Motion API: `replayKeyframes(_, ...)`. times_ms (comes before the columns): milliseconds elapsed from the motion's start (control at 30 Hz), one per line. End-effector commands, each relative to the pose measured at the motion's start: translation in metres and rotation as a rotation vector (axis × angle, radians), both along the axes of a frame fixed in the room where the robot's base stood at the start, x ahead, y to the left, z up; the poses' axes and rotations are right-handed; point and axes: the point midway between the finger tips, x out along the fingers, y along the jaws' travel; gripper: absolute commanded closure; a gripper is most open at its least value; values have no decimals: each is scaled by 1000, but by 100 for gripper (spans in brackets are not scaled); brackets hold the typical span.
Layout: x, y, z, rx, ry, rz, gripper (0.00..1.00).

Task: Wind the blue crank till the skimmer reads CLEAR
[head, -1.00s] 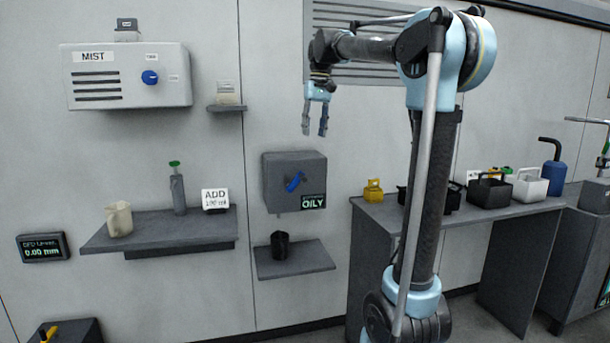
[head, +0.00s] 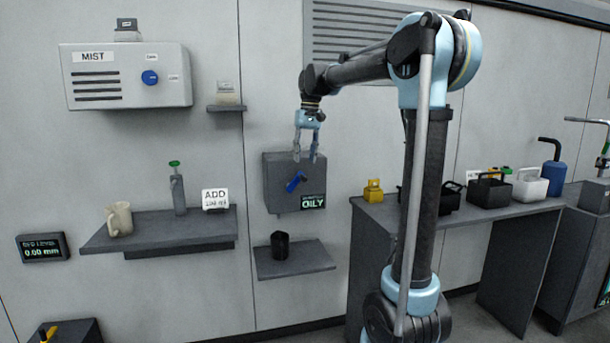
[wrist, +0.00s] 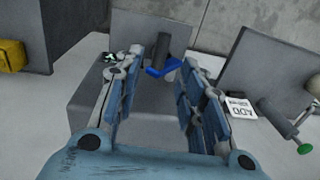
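The skimmer is a grey box (head: 277,196) on the wall, with a small display (head: 312,202) reading OILY. The blue crank (head: 293,185) sits on its front, with a dark grip at its upper end. My gripper (head: 305,158) points down, just above the crank and over the front of the box. In the wrist view my gripper (wrist: 158,85) is open, and the blue crank (wrist: 160,70) with its dark grip (wrist: 176,42) shows beyond and between the fingers. Nothing is held. I cannot tell whether a finger touches the crank.
A black cup (head: 280,245) stands on a small shelf (head: 310,262) below the box. A left shelf (head: 160,238) holds a beige jug (head: 118,219) and an ADD sign (head: 215,199). A yellow block (head: 373,190) sits on the right bench.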

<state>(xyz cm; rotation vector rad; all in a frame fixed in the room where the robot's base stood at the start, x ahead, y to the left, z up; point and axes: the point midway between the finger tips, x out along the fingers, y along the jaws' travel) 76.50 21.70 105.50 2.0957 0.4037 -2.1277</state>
Motion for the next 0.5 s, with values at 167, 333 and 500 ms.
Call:
replayKeyframes(167,-1,3,-31,0,0,0,64)
replayKeyframes(333,-1,5,-52,0,0,0,64)
replayKeyframes(500,-2,6,-63,0,0,0,64)
